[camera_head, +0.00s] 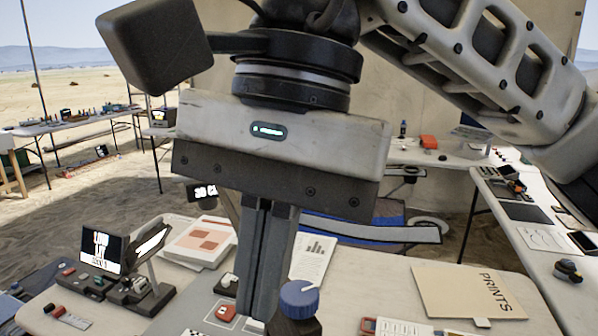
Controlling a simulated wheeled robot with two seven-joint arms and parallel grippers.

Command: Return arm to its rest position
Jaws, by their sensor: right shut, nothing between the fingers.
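My right gripper (262,312) fills the middle of the head view, close to the camera. Its grey fingers point down and are shut together, with nothing held. My right arm (480,60) reaches in from the upper right. The fingers hang in front of the worktable (385,285), and they hide part of it. A blue-capped knob (299,299) on a dark body shows just right of the fingertips. I cannot tell whether the fingers touch it. My left gripper is not in view.
A small lit screen (101,249) and a dark device stand on the table's left. A folder marked PRINTS (470,291) lies at right. Papers (200,242) lie behind. A side table (540,235) runs along the right, and another table (80,122) stands far left.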

